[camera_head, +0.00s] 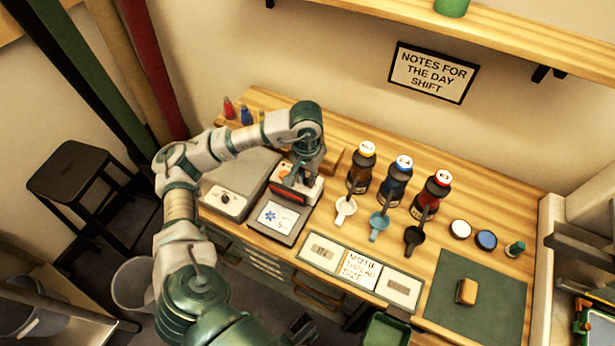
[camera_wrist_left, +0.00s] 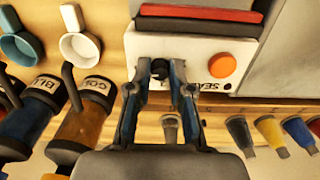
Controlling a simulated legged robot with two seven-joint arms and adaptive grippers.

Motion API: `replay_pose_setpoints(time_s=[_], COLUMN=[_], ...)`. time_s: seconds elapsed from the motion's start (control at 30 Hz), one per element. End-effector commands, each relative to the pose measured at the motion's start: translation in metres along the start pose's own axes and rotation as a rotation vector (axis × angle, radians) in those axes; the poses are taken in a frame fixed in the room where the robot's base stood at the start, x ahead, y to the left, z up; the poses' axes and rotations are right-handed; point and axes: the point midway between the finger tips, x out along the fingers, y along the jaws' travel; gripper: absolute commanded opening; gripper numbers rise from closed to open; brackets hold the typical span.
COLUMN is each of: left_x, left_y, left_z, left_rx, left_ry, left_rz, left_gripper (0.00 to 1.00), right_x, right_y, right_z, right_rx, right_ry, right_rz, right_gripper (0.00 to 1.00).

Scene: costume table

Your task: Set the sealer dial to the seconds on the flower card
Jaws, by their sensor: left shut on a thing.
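The sealer (camera_head: 311,190) is a white unit with a red-and-black bar across its front, on the wooden table. It also shows in the left wrist view (camera_wrist_left: 205,50), with an orange button (camera_wrist_left: 222,64) beside the black dial (camera_wrist_left: 159,67). My left gripper (camera_head: 298,178) reaches down to the sealer. In the left wrist view its fingers (camera_wrist_left: 160,80) are shut on the dial, one on each side. The dial's marks are hidden or too small to read. The flower card (camera_head: 279,217), white with a blue flower and small handwriting, lies before the sealer.
Several dark bottles (camera_head: 396,180) with scoops (camera_head: 379,226) stand right of the sealer. A grey box with a knob (camera_head: 229,203) is to its left. Small coloured bottles (camera_head: 246,115) stand behind. A card strip (camera_head: 360,269) and green mat (camera_head: 478,300) lie at the front right.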

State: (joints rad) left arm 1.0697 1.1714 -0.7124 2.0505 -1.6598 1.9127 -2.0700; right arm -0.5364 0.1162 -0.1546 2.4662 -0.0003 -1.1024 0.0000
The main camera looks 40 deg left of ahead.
Motion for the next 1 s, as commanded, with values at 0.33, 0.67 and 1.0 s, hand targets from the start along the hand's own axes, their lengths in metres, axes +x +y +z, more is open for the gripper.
replay_pose_setpoints(time_s=[0.33, 0.67, 1.0], left_x=[-0.002, -0.001, -0.03], left_y=[-0.001, 0.0, 0.001], left_z=[-0.003, 0.0, -0.001], left_rx=[-0.003, 0.0, 0.002], left_ry=[0.01, 0.005, 0.008], left_rz=[0.002, 0.001, 0.004], left_gripper=[0.0, 0.46, 0.46], right_x=[0.001, 0.001, 0.0], right_y=[0.0, 0.0, 0.001], right_z=[-0.001, -0.001, 0.0], right_rx=[0.0, 0.0, 0.001], right_ry=[0.004, 0.003, 0.004], right_rz=[0.0, 0.0, -0.002], right_gripper=[0.87, 0.87, 0.87])
